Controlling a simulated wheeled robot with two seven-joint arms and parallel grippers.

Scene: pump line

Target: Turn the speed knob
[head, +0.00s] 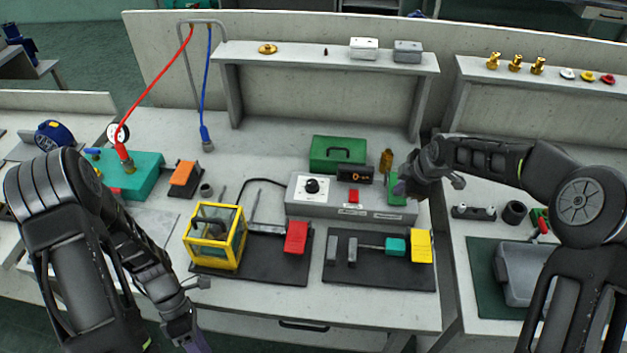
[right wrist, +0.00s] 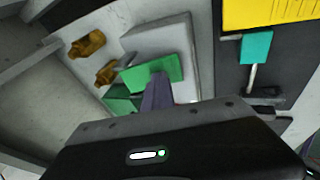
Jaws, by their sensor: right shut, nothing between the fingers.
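The speed knob (head: 312,186) is a black knob on a white dial, on the left part of a grey control box (head: 300,206). The box also bears a small dark display (head: 356,174) with orange characters, a red button (head: 353,196) and a green part (head: 397,188) at its right end. My right gripper (head: 402,190) is shut and empty at the green part, well right of the knob. The right wrist view shows its purple fingertips (right wrist: 158,92) over the green part (right wrist: 151,72); contact cannot be told. My left gripper (head: 192,342) is low at the front edge, its jaws unclear.
A yellow-framed clear guard (head: 214,237) and a red block (head: 297,237) stand in front of the box. A black plate with a teal block (head: 396,246) and yellow block (head: 421,246) lies front right. A green case (head: 337,154) stands behind the box.

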